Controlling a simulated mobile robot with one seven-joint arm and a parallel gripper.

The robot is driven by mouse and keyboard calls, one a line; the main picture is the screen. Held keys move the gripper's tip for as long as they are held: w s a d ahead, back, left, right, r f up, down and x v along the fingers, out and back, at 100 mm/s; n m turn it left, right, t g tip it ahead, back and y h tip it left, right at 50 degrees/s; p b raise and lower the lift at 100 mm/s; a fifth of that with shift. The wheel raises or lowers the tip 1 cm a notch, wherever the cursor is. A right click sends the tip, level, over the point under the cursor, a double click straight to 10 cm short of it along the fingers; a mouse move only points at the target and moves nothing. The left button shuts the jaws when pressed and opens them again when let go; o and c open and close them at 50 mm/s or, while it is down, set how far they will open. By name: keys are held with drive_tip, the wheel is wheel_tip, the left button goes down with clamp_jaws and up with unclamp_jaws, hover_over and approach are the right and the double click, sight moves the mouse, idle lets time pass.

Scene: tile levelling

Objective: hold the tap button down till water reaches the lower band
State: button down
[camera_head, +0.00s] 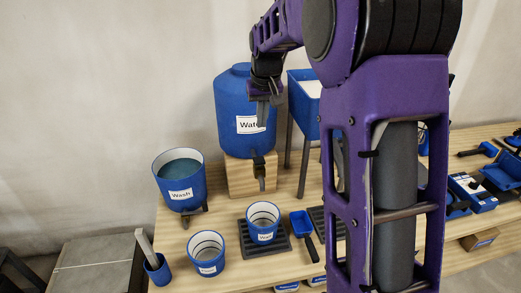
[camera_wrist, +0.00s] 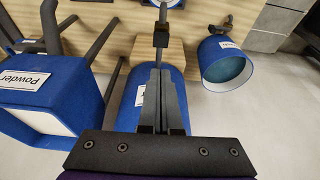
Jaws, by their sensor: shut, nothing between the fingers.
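The blue water tank (camera_head: 232,105) stands on a wooden block at the back of the bench, its label partly covered by my gripper. Its black tap (camera_head: 258,168) sticks out low at the front and also shows in the wrist view (camera_wrist: 161,38). My gripper (camera_head: 262,122) is shut and empty, pointing down in front of the tank, above the tap. In the wrist view its fingertips (camera_wrist: 160,68) appear just short of the tap; I cannot tell whether they touch. A blue cup labelled Water (camera_head: 264,235) stands on a black grate below the tap. Dark bands ring its pale inside; no water is clearly visible.
A blue Wash bucket (camera_head: 181,180) holding water stands left of the tank. Another banded blue cup (camera_head: 207,256) is at the front left. A blue scoop (camera_head: 303,224) lies right of the grate (camera_head: 279,249). The Powder hopper (camera_wrist: 60,105) stands on legs beside the tank.

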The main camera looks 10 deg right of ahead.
sight(259, 159)
drive_tip(key=x, duration=0.8)
drive_tip(key=b+x, duration=0.1)
drive_tip(key=x, duration=0.4)
drive_tip(key=shift+s+f, duration=0.1)
drive_tip(key=shift+s, duration=0.25)
drive_tip(key=shift+f, duration=0.4)
